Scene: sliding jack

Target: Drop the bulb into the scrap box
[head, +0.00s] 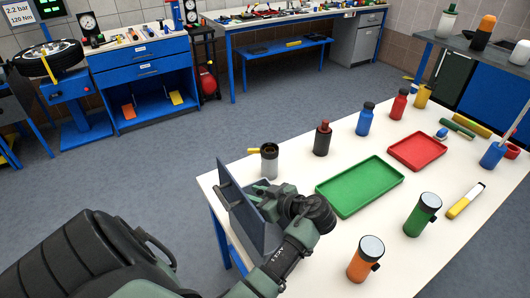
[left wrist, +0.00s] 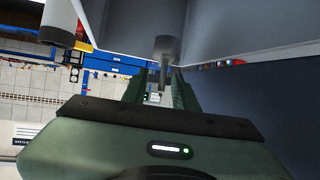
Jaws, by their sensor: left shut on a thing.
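The dark blue-grey box (head: 230,190), which looks like the scrap box, stands at the table's left edge with a tall panel raised. Its pale and dark walls (left wrist: 260,90) fill the upper right of the left wrist view. My left gripper (head: 270,204) is at the box and covers part of it. In the left wrist view its fingers (left wrist: 158,90) are shut on a small grey piece, apparently the bulb (left wrist: 164,50). The head view hides the bulb behind the gripper. I cannot tell whether the bulb is inside the box walls. My right gripper is not in view.
A green tray (head: 360,187) and a red tray (head: 417,151) lie to the right. An orange torch (head: 364,262) and a green torch (head: 421,216) stand near the front. Several bottles line the back.

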